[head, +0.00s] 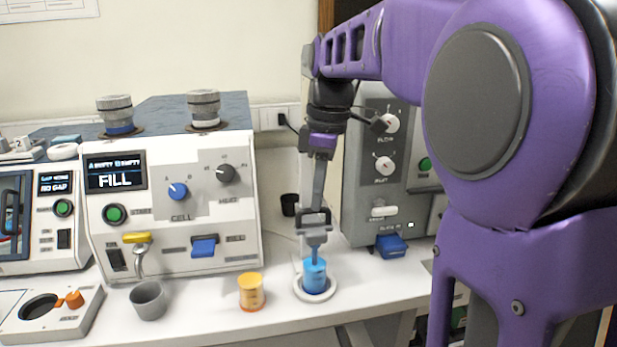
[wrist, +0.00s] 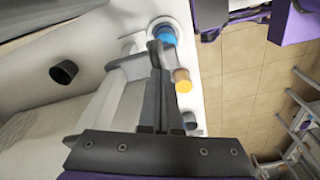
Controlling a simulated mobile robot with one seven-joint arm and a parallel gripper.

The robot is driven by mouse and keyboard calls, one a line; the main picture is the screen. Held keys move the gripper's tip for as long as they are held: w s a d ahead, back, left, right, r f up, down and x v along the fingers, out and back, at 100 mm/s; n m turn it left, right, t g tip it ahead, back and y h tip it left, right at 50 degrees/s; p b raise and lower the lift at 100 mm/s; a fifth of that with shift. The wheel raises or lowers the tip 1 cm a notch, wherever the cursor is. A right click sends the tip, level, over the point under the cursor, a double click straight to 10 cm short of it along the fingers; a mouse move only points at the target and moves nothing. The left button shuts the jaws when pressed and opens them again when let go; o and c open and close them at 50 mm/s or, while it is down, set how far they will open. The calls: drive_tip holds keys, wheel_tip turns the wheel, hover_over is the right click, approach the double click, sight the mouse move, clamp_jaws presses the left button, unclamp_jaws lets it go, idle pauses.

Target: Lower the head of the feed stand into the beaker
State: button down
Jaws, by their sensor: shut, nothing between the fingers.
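The blue beaker (head: 314,277) stands upright on a round white base (head: 318,297) near the bench's front edge. It also shows in the wrist view (wrist: 165,34), just beyond my fingertips. The grey head of the feed stand (head: 316,234) is directly above the beaker, with a thin part running down toward its mouth. I cannot tell how deep that part reaches. My gripper (head: 314,208) points down from above, shut and empty, its tips at or just above the head. It also shows shut in the wrist view (wrist: 158,48). Whether the tips touch the head is unclear.
An orange cup (head: 251,292) and a grey cup (head: 149,300) stand left of the beaker. A white FILL machine (head: 180,200) stands behind them. A grey instrument (head: 372,170) stands behind and right of my gripper.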

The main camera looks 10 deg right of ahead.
drive_tip(key=shift+f, duration=1.75)
drive_tip(key=shift+d, duration=0.1)
drive_tip(key=d, duration=0.1)
drive_tip(key=s+d+r+p, duration=0.1)
drive_tip(key=shift+s+d, duration=0.1)
drive_tip(key=shift+d, duration=0.2)
drive_tip(key=shift+r, duration=0.1)
wheel_tip(320, 180, up, 17)
drive_tip(key=d+p, duration=0.1)
drive_tip(key=p, duration=0.3)
drive_tip(key=shift+s+d+p, duration=0.3)
drive_tip(key=shift+p, duration=0.1)
drive_tip(key=shift+r, duration=0.1)
